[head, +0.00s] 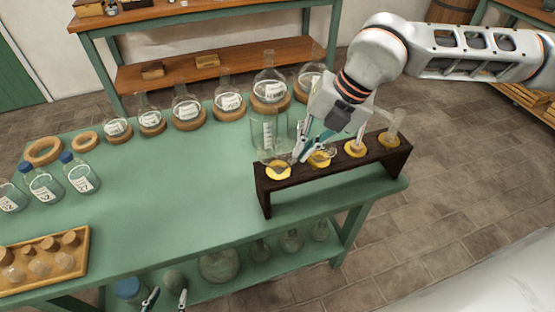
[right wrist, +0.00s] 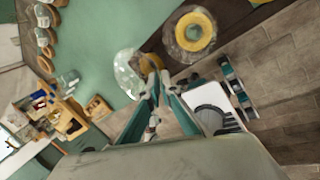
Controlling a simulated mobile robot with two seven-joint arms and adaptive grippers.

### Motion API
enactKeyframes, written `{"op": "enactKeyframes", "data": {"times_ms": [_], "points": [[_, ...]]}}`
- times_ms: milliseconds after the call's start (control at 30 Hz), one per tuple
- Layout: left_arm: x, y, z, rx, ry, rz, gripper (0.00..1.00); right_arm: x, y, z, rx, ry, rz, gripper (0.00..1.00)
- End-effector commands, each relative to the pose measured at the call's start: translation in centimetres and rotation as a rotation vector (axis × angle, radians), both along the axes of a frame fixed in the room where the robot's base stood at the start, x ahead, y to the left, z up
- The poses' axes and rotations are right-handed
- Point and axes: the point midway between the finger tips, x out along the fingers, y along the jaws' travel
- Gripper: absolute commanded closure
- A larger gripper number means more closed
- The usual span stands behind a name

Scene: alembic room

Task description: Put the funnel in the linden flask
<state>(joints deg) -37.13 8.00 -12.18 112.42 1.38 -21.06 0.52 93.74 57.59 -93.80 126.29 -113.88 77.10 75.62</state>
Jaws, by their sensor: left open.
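Several labelled round glass flasks (head: 186,106) stand on cork rings along the back of the green table; I cannot read which is the linden one. Clear glass pieces, one of them funnel-like (head: 321,157), sit at yellow rings in a dark wooden rack. My right gripper (head: 301,150) is low over the rack's left part. In the right wrist view its fingertips (right wrist: 153,72) are close together at the edge of a clear glass piece (right wrist: 130,75); whether they grip it is unclear. My left gripper (head: 163,299) is open and empty at the bottom edge.
The dark rack (head: 267,196) stands at the table's right end. A tall clear labelled vessel (head: 268,133) is just behind it. Blue-capped bottles (head: 78,172) and a wooden tray (head: 84,262) are at left. The middle of the green table (head: 175,180) is clear.

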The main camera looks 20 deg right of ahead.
Motion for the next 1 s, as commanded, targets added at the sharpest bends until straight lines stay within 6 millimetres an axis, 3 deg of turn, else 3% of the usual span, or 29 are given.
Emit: {"op": "enactKeyframes", "data": {"times_ms": [1000], "points": [[0.2, 0.0, 2.2, 0.0, -0.005, 0.001, 0.57, -0.1, 0.0, 5.6, -0.001, 0.002, -0.001, 1.0]]}}
